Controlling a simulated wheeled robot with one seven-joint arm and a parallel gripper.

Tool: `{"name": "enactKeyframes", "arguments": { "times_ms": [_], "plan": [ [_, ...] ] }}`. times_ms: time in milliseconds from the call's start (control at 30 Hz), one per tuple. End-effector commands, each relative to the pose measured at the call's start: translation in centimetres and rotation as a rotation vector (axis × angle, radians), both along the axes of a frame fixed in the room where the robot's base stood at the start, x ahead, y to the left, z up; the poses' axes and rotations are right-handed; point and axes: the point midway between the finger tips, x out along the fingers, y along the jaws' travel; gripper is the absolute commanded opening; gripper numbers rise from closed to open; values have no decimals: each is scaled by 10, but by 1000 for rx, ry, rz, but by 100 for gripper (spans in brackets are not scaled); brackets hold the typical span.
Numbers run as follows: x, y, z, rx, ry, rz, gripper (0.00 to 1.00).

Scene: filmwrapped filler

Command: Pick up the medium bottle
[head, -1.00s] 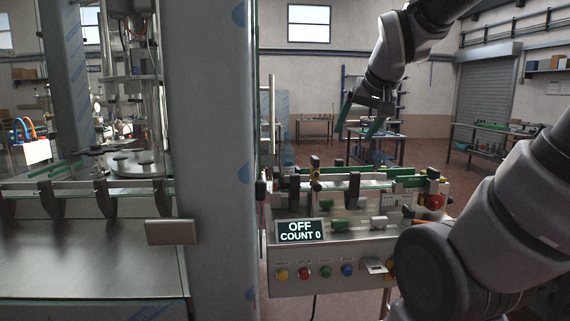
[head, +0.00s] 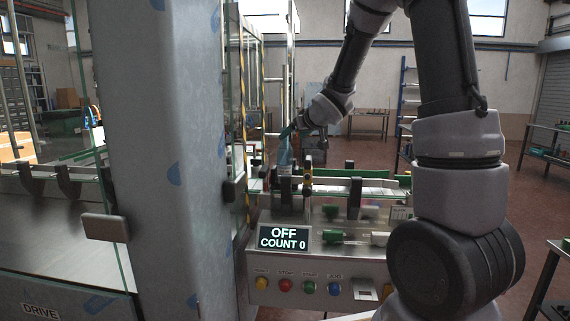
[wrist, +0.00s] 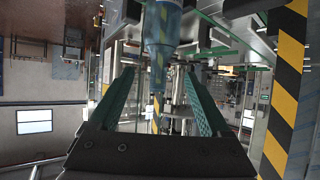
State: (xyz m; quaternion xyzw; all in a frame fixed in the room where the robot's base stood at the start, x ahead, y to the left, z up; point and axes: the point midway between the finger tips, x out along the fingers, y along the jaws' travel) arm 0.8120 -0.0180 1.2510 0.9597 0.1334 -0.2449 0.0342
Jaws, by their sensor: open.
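A translucent blue bottle (wrist: 161,25) shows at the top middle of the wrist view, with its narrower end pointing down the picture. I cannot tell from its size alone whether it is the medium one. My gripper (wrist: 158,75) is open, its two green ribbed fingers apart, with the bottle lined up between their tips. No finger visibly touches it. In the head view my gripper (head: 287,146) is at the left end of the conveyor, beside the machine's pillar.
The conveyor (head: 350,183) has green rails and dark brackets. An OFF / COUNT 0 display (head: 284,237) and several push buttons are on its front. A steel pillar (head: 165,150) stands close on the left. Yellow-black striped posts (wrist: 285,90) stand near my gripper.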

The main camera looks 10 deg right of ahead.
Motion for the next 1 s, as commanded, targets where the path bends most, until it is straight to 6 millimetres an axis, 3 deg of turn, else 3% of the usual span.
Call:
{"name": "enactKeyframes", "arguments": {
  "times_ms": [600,900,933,1000],
  "plan": [
    [61,17,-37,0,2,-1,81],
    [65,18,-38,0,0,-1,81],
    [65,18,-38,0,0,-1,74],
    [65,18,-38,0,0,-1,47]
  ]
}}
